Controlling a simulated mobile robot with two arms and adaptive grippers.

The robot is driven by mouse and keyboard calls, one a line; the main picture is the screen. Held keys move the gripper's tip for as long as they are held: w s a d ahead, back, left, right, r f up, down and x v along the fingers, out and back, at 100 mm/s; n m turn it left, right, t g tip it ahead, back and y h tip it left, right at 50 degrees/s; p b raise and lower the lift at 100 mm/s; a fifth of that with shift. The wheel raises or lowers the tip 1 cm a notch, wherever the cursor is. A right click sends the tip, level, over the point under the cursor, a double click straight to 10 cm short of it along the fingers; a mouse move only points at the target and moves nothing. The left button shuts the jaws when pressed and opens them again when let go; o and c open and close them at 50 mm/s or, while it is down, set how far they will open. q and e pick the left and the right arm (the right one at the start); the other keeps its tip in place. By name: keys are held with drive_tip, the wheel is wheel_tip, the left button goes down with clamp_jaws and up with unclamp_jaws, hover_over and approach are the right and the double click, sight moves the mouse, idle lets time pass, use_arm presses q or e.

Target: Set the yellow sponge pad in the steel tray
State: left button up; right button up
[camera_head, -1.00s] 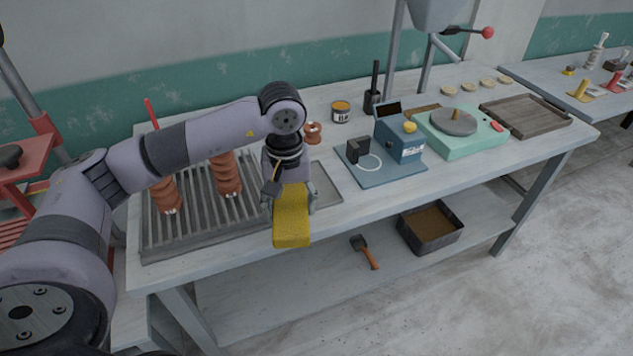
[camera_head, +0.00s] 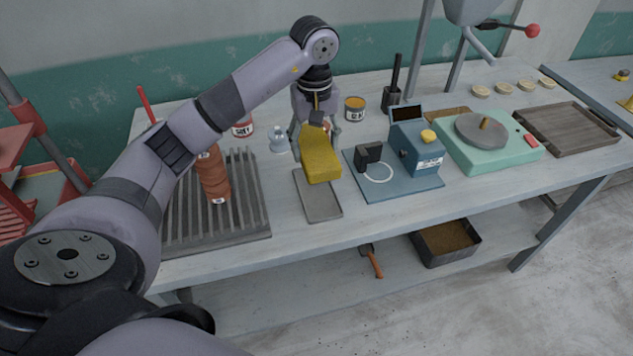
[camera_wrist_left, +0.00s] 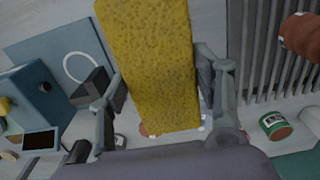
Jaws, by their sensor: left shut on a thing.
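The yellow sponge pad (camera_head: 322,164) is gripped in my left gripper (camera_head: 319,130), which is shut on its far end. The pad hangs tilted toward the front, over the back part of the steel tray. The steel tray (camera_head: 319,205) is a small, flat grey tray on the bench; its front part shows bare. I cannot tell whether pad and tray touch. In the left wrist view the pad (camera_wrist_left: 150,60) fills the middle between the two fingers (camera_wrist_left: 168,100) and hides the tray. My right gripper is not in view.
A slatted grey rack (camera_head: 253,215) with a brown ribbed clay piece (camera_head: 212,178) stands left of the tray. A blue device on a blue base (camera_head: 405,185) is close on its right. A small white-blue item (camera_head: 278,140) and a tin (camera_head: 355,108) stand behind.

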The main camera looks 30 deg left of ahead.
use_arm(q)
drive_tip(key=p, duration=0.1)
hover_over(316, 192)
wheel_tip(316, 192, down, 5)
drive_tip(key=shift+s+d, duration=0.15)
wheel_tip(316, 192, down, 3)
drive_tip(key=shift+f+p, duration=0.1)
drive_tip(key=shift+p, duration=0.2)
drive_tip(key=shift+f, duration=0.25)
wheel_tip(316, 192, down, 4)
drive_tip(key=shift+r+p, duration=0.25)
drive_tip(key=shift+p, duration=0.3)
drive_tip(key=shift+f, duration=0.25)
drive_tip(key=o, duration=0.8)
drive_tip(key=shift+f, duration=0.15)
drive_tip(key=o, duration=0.4)
drive_tip(key=shift+o, duration=0.4)
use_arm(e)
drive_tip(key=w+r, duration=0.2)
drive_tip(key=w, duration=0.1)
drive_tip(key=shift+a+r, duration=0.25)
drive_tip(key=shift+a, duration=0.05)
